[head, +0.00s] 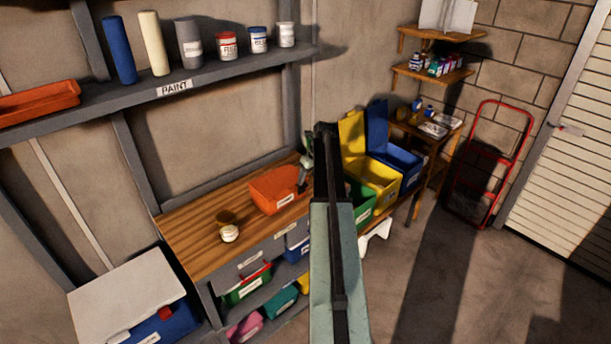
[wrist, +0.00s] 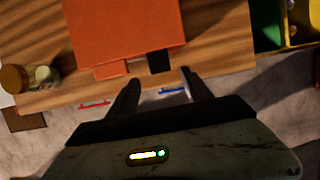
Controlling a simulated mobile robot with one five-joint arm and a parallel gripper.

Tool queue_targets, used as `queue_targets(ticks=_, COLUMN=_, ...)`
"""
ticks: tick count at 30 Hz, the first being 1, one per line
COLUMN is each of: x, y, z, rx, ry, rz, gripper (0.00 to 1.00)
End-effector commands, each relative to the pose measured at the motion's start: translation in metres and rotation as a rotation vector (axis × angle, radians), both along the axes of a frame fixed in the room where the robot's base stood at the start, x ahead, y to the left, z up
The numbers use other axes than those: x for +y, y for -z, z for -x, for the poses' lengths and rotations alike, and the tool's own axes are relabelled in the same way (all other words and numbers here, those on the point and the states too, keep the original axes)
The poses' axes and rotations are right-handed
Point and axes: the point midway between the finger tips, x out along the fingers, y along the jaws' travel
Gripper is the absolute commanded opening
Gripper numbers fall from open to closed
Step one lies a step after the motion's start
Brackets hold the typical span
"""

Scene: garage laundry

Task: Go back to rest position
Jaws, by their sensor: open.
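My gripper (head: 304,178) hangs at the end of my folded arm, just beside the orange bin on the wooden workbench in the head view. In the wrist view my gripper (wrist: 161,77) has its two dark fingers spread apart, with nothing between them. The orange bin (head: 270,193) stands on the bench. In the wrist view the orange bin (wrist: 125,28) lies just beyond the fingertips, and I cannot tell whether they touch it. My upper arm hides part of the bench's right end in the head view.
Yellow (head: 377,180) and blue (head: 403,165) lidded bins stand right of the bench. A paint shelf (head: 130,92) runs above. A red hand truck (head: 487,165) leans at the wall. The floor at right is clear.

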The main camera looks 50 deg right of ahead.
Motion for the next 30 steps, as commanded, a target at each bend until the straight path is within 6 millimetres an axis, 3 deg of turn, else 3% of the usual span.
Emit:
queue_targets(ticks=1, x=0.0, y=-0.008, z=0.002, rx=0.0, ry=0.0, rz=0.0, gripper=0.58)
queue_targets(ticks=15, x=-0.001, y=-0.005, z=0.003, rx=0.0, ry=0.0, rz=0.0, gripper=0.58)
queue_targets(ticks=18, x=0.016, y=-0.005, z=-0.002, rx=0.007, ry=-0.065, rz=0.017, gripper=0.58)
queue_targets(ticks=20, x=0.044, y=-0.004, z=-0.01, rx=0.018, ry=-0.181, rz=0.046, gripper=0.58)
queue_targets(ticks=23, x=0.12, y=-0.002, z=-0.025, rx=0.046, ry=-0.512, rz=0.126, gripper=0.58)
queue_targets(ticks=26, x=0.21, y=0.001, z=-0.034, rx=0.073, ry=-0.937, rz=0.226, gripper=0.58)
queue_targets(ticks=30, x=0.332, y=0.004, z=-0.027, rx=0.094, ry=-1.568, rz=0.364, gripper=0.58)
